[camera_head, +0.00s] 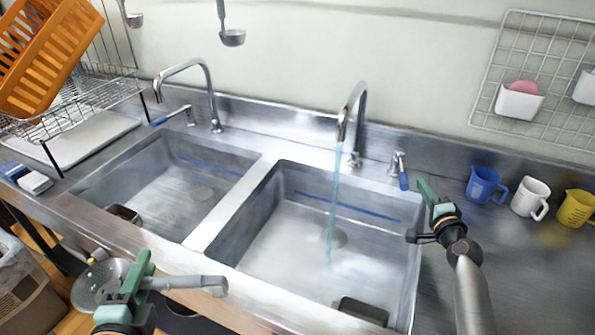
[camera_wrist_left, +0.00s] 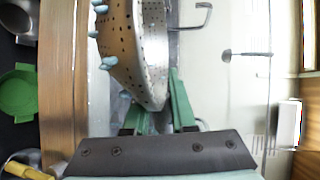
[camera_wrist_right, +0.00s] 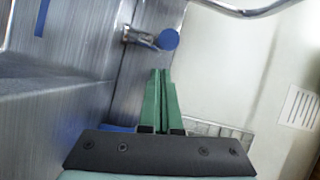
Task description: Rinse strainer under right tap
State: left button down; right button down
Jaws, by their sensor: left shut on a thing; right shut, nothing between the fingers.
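The right tap (camera_head: 352,115) runs, and a thin blue stream (camera_head: 333,205) falls into the right basin (camera_head: 290,245). Its blue-tipped lever (camera_head: 400,172) stands right of the spout; it also shows in the right wrist view (camera_wrist_right: 165,39). The metal strainer (camera_head: 92,290) is at the lower left of the head view, in front of the sinks and away from the water. My left gripper (camera_head: 143,272) is shut on it; the perforated bowl (camera_wrist_left: 130,45) fills the upper middle of the left wrist view with pale blue bits on it. My right gripper (camera_head: 428,195) is shut and empty, near the lever.
The left basin (camera_head: 165,180) has its own tap (camera_head: 205,90). Blue, white and yellow mugs (camera_head: 486,184) stand on the right counter. An orange crate (camera_head: 45,50) sits on a wire rack at left. A cardboard box (camera_head: 25,290) stands on the floor at lower left.

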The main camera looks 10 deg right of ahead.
aim_at(402, 188)
jog(key=shift+w+a+f, duration=0.1)
jog(key=shift+w+a, duration=0.15)
jog(key=shift+a, duration=0.55)
jog(key=a, duration=0.1)
jog(key=w+a+p, duration=0.1)
jog(key=a, duration=0.1)
jog(key=shift+a, duration=0.5)
